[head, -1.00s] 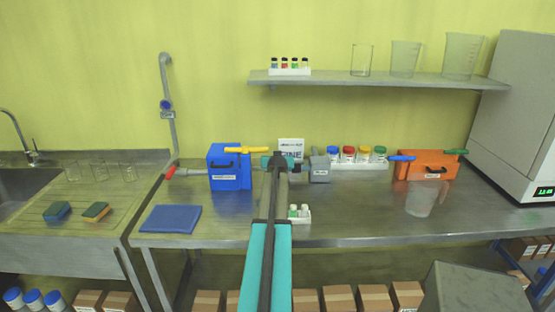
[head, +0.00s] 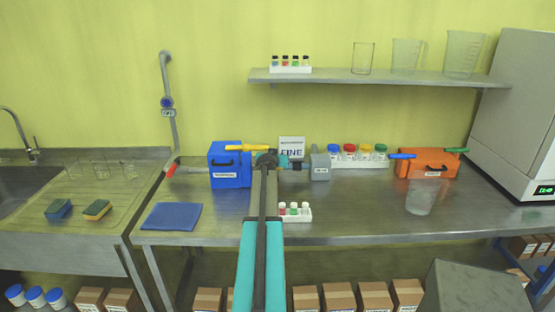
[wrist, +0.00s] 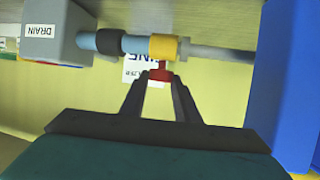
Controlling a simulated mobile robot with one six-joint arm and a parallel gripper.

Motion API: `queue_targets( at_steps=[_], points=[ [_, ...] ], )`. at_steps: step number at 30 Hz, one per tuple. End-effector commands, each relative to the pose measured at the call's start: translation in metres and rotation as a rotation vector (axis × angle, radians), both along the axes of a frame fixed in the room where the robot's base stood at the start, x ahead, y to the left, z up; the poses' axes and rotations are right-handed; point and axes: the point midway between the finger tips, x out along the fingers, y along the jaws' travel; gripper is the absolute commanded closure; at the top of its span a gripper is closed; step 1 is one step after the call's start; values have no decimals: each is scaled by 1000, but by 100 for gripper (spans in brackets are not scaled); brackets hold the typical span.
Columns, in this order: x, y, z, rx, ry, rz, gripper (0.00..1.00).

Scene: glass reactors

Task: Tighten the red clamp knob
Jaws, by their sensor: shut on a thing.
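The red clamp knob (wrist: 160,74) shows in the wrist view, just below a yellow clamp (wrist: 164,47) around a pipe (wrist: 215,52). The fingertips of my gripper (wrist: 159,78) are shut on the knob, one on each side. A black collar (wrist: 107,41) and a pale blue pipe piece (wrist: 133,45) sit left of the clamp. They lead to a grey box labelled DRAIN (wrist: 52,32). In the head view my arm hides the knob and the fingertips.
A blue box (head: 230,165) stands close left of my wrist and fills the right edge of the wrist view. A small vial rack (head: 296,217) stands right of my arm. An orange box (head: 428,164) and beaker (head: 420,199) are farther right. A blue cloth (head: 171,217) lies left.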

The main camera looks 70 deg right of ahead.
Motion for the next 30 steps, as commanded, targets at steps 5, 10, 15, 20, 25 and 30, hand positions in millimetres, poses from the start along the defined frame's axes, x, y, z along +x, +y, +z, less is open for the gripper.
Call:
queue_targets(
  at_steps=[5,10,15,20,25,30],
  points=[
    [2,-2,4,-10,-3,2,94],
    [2,-2,4,-10,-3,3,94],
    [2,-1,3,-7,-2,2,53],
    [1,-1,2,-5,-1,1,53],
    [1,0,1,-3,-1,1,53],
    [0,5,3,-3,-1,1,53]
  ],
)
